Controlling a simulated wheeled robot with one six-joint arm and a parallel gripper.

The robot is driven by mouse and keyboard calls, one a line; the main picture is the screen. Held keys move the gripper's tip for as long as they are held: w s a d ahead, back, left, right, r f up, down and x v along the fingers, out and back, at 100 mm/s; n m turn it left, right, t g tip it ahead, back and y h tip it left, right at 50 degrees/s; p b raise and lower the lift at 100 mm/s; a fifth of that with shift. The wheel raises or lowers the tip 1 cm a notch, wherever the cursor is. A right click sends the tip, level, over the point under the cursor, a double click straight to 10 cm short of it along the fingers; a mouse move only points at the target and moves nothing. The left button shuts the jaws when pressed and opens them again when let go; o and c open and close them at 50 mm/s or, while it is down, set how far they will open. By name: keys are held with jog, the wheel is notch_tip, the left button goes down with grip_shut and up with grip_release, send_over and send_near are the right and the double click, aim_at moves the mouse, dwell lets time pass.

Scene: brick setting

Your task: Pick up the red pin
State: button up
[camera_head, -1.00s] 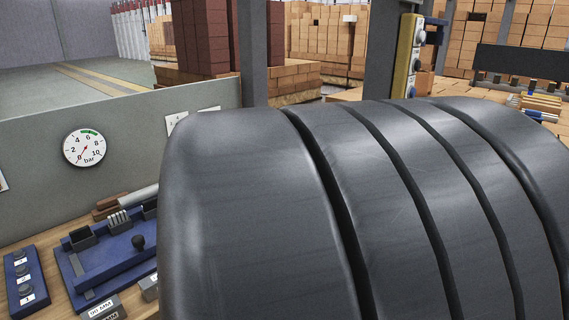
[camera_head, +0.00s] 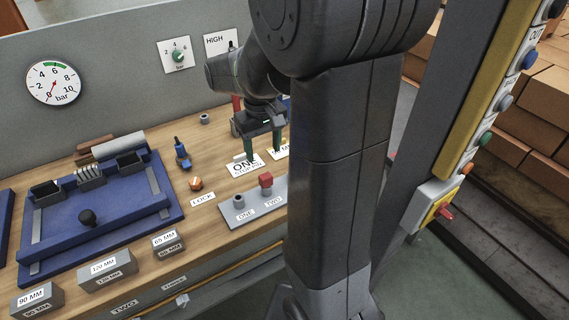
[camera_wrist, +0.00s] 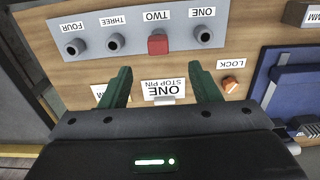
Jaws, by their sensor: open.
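The red pin (camera_head: 265,180) has a square red head and sits in the hole marked TWO of a grey strip (camera_head: 238,218) on the bench. In the wrist view the red pin (camera_wrist: 158,45) shows at the upper middle, with the grey strip (camera_wrist: 182,35) marked ONE to FOUR around it. My gripper (camera_head: 263,150) is open and empty, its green fingers pointing down behind the strip. In the wrist view my gripper (camera_wrist: 160,70) has its fingertips apart, short of the pin. My arm hides the strip's right end in the head view.
A STOP PIN ONE label (camera_wrist: 163,90) lies between the fingers. An orange LOCK knob (camera_head: 195,184) and a blue fixture (camera_head: 100,240) stand left of the strip. Labelled grey blocks (camera_head: 107,270) line the front edge. A grey panel with a gauge (camera_head: 54,83) stands behind.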

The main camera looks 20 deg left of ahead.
aim_at(265, 177)
jog(key=shift+w+f, duration=0.15)
jog(key=shift+f, duration=0.2)
notch_tip(265, 177, down, 8)
jog(key=shift+a, duration=0.1)
jog(key=shift+w+f+p, duration=0.15)
jog(key=shift+f+p, duration=0.15)
jog(key=shift+f, duration=2.2)
jog(key=shift+c, duration=0.5)
jog(key=c, duration=1)
